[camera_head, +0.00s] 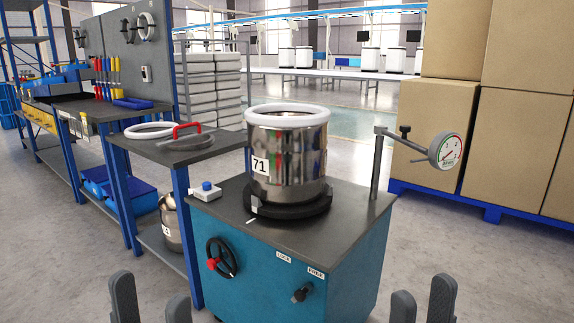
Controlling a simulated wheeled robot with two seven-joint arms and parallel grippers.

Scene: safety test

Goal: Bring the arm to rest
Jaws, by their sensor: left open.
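My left gripper (151,301) shows at the bottom left edge, its two dark fingers apart with nothing between them. My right gripper (422,303) shows at the bottom right edge, also with a gap between its fingers and empty. Both point up into the picture, apart from the things around them. The rest of both arms is out of view. A shiny metal pot (292,160) labelled 71, with a white ring (287,113) on its top, stands upright on a black round base (287,203) on the teal cabinet (262,272).
The cabinet carries a dial gauge (446,150) on a post, a black handwheel (221,257), a knob (301,294) and a blue button box (206,191). A side table (219,142) holds a red-handled lid (186,137) and a white ring (149,130). Cardboard boxes (437,125) stand at right.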

